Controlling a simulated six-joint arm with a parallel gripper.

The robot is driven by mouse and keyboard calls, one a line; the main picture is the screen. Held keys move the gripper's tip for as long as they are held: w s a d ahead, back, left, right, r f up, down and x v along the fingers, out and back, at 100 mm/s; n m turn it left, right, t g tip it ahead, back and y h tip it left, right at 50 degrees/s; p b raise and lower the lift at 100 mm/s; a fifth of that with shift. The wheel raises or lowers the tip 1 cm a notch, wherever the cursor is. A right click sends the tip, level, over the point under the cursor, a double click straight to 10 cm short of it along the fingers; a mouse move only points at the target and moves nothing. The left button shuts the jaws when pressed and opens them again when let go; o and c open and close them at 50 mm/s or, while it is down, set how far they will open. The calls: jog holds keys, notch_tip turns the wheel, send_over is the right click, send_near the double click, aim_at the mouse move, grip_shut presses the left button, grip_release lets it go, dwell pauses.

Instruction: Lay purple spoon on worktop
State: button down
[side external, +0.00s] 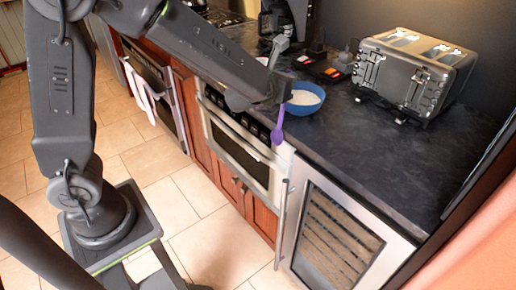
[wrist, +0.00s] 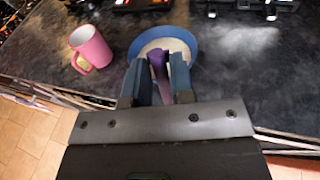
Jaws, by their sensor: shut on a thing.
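A purple spoon (side external: 278,131) hangs from my gripper (side external: 287,92) in the side external view, its bowl end downward near the front edge of the worktop (side external: 402,165). In the wrist view the spoon (wrist: 158,72) sits between the two fingers of my gripper (wrist: 157,80), which is shut on it. The gripper is beside a blue bowl (side external: 306,98) with pale contents. The bowl (wrist: 184,34) also shows in the wrist view, behind the fingers and partly hidden by them.
A pink mug (wrist: 92,46) stands left of the bowl in the wrist view. A silver toaster (side external: 414,72) stands at the back right of the worktop. Dark worktop between toaster and front edge is clear. A microwave drawer (side external: 240,152) and a glass-door cooler (side external: 335,235) are below.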

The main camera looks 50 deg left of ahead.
jog(key=s+a+f, duration=0.2)
jog(key=s+f, duration=0.3)
jog(key=f, duration=0.1)
notch_tip(320, 180, up, 6)
jog(key=w+a+n+g+y, duration=0.2)
jog(key=w+n+g+y, duration=0.3)
jog(key=n+g, duration=0.65)
jog(key=w+d+n+g+h, duration=0.25)
jog(key=d+n+h, duration=0.25)
jog(key=d+n, duration=0.5)
jog(key=w+d+n+g+h, duration=0.2)
jog(key=w+d+n+h, duration=0.4)
jog(key=n, duration=0.5)
jog(key=shift+t+y, duration=0.5)
jog(key=shift+y, duration=0.2)
jog(key=shift+s+d+f, duration=0.2)
jog(key=shift+s+f, duration=0.05)
jog(key=shift+f, duration=0.65)
jog(key=shift+s+d+f, duration=0.15)
jog(key=shift+s+f, duration=0.1)
jog(key=shift+f, duration=0.65)
jog(key=shift+s+d+f, duration=0.2)
jog(key=shift+s+f, duration=0.05)
jog(key=shift+f, duration=0.65)
